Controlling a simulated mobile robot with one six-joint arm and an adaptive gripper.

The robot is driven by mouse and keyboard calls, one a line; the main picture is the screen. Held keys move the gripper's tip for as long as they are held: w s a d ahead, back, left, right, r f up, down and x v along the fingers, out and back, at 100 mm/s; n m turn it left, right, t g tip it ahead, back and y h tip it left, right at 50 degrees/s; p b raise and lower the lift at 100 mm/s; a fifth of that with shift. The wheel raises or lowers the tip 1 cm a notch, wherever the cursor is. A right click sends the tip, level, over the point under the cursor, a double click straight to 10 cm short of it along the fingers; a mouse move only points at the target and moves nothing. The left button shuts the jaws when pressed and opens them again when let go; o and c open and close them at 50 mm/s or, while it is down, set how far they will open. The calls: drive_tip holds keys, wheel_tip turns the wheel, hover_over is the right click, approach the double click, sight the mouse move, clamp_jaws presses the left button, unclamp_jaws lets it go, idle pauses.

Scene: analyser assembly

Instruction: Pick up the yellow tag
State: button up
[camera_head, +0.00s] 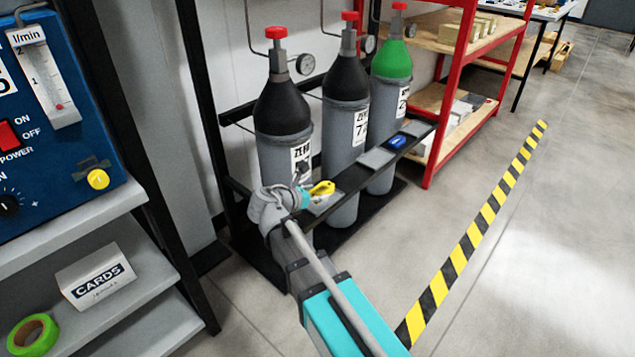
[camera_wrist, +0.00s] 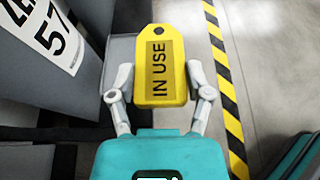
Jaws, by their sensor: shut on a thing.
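The yellow tag (camera_wrist: 172,45) reads "IN USE" and has a hole at its top end in the wrist view. My gripper (camera_wrist: 160,88) has one finger on each long side of it and is shut on it. In the head view the yellow tag (camera_head: 322,188) shows just past my gripper (camera_head: 304,187), by the front rail of the gas-cylinder rack, at the left cylinder. Whether the tag still touches the rail's surface cannot be told.
Three gas cylinders (camera_head: 345,130) stand close behind the rack rail (camera_head: 352,178). A blue tag (camera_head: 397,141) lies farther right on the rail. An analyser panel (camera_head: 60,110) stands at the left. The floor right of the rack is clear, with a yellow-black stripe (camera_head: 478,228).

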drive_tip(key=shift+s+d+r+p, duration=0.1)
drive_tip(key=shift+s+r+p, duration=0.25)
drive_tip(key=shift+s, duration=0.55)
drive_tip(key=shift+s+r+p, duration=0.2)
drive_tip(key=shift+s+r, duration=0.2)
drive_tip(key=shift+s, duration=0.45)
wheel_tip(320, 180, up, 4)
drive_tip(key=p, duration=0.4)
drive_tip(key=shift+r, duration=0.25)
drive_tip(key=shift+s, duration=0.1)
